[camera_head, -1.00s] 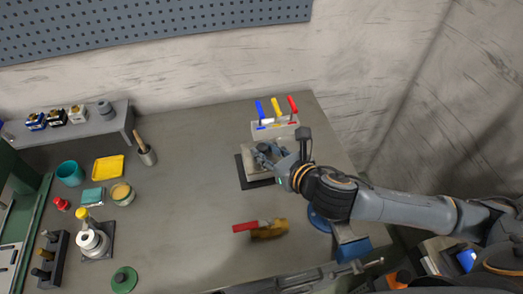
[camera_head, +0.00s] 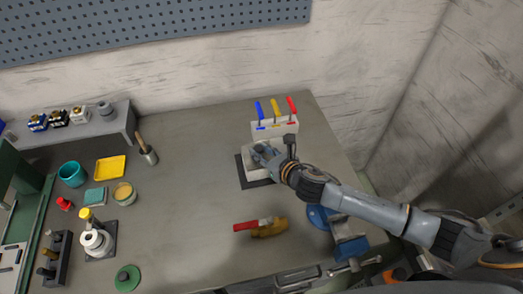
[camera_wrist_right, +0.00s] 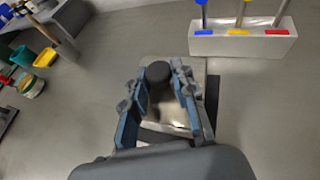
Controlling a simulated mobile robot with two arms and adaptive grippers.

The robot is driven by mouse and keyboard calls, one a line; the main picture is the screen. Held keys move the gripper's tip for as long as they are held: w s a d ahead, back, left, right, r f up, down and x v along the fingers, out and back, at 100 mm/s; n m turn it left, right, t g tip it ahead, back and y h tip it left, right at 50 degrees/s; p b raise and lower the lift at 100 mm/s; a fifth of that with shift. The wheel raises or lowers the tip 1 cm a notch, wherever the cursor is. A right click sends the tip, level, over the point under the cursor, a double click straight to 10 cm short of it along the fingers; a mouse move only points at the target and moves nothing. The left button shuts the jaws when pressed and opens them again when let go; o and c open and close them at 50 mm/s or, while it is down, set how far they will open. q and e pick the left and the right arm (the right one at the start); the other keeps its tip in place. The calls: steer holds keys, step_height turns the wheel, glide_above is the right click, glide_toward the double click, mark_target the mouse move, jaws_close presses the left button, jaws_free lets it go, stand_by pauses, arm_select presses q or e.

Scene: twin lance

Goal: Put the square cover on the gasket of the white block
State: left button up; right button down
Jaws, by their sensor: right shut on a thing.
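My right gripper (camera_head: 262,152) is over the white block (camera_head: 250,163), which stands on a dark mat (camera_head: 245,180) right of the table's middle. In the right wrist view my right gripper (camera_wrist_right: 160,80) is shut on the dark round knob (camera_wrist_right: 157,71) of the square cover. A pale, shiny flat surface (camera_wrist_right: 165,120) shows below the fingers; I cannot tell whether it is the cover or the block's top. The gasket is hidden, so I cannot tell whether the cover touches it. My left gripper is not in view.
A pale holder (camera_head: 275,129) with blue, yellow and red-handled tools stands just behind the block. A red and yellow-brown tool (camera_head: 262,227) lies in front. A blue vise-like fixture (camera_head: 345,240) is at the front right. The table's middle is clear.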

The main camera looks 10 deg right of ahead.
steer(key=c, duration=1.5)
jaws_free()
steer(key=shift+f, duration=0.15)
steer(key=o, duration=0.4)
steer(key=shift+s+r, duration=0.1)
steer(key=shift+r, duration=0.1)
steer(key=shift+b+v, duration=0.95)
steer(key=shift+v, duration=5)
